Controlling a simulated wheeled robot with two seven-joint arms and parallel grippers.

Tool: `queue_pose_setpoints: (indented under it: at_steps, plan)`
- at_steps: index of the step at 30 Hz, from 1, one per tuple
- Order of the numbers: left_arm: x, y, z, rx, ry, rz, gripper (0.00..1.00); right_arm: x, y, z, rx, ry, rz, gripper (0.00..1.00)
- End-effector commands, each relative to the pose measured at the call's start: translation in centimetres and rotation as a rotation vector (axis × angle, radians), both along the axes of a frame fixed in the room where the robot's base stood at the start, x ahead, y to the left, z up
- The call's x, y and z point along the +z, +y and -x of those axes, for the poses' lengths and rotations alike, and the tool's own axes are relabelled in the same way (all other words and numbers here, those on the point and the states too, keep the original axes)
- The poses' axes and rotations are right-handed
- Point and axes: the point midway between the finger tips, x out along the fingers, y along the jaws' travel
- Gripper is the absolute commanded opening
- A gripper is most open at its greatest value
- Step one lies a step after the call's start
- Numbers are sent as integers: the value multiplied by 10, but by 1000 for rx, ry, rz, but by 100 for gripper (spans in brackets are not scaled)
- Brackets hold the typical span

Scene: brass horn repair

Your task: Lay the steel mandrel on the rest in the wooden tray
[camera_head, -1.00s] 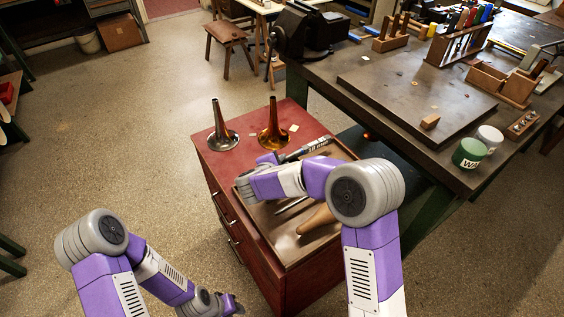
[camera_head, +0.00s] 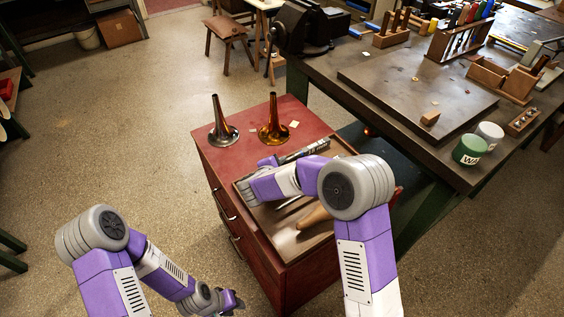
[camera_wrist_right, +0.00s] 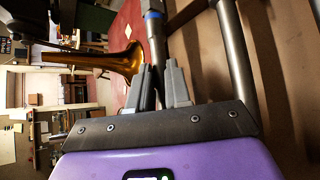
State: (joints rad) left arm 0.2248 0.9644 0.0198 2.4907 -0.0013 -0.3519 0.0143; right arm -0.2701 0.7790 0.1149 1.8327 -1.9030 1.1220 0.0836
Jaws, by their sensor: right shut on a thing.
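My right gripper (camera_wrist_right: 160,88) is shut on a grey steel rod with a blue band (camera_wrist_right: 154,38), which looks like the steel mandrel. In the head view the mandrel (camera_head: 308,149) slants over the back of the wooden tray (camera_head: 284,246); whether it touches anything there is unclear. A second, thicker steel bar (camera_wrist_right: 235,52) runs beside it in the wrist view. My right arm hides much of the tray, and I cannot make out the rest clearly. My left gripper (camera_head: 236,301) hangs low in front of the cabinet, away from the tray; its fingers are too small to read.
The tray sits on a red cabinet (camera_head: 217,158). A tan tapered piece (camera_head: 314,217) and thin rods (camera_head: 290,202) lie in the tray. A workbench (camera_head: 410,95) stands at right.

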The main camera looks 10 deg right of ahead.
Motion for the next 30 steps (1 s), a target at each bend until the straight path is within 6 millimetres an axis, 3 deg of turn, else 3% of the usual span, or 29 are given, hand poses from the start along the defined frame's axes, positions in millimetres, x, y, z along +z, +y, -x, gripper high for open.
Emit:
queue_pose_setpoints:
  at_steps: [9, 30]
  plan:
    - [0, 0, 0, 0, 0, 0, 36, -9, 0, -1, 1, -5, 4, 0]
    - [0, 0, 0, 0, 0, 0, 36, -8, 0, -1, 0, -5, 2, 0]
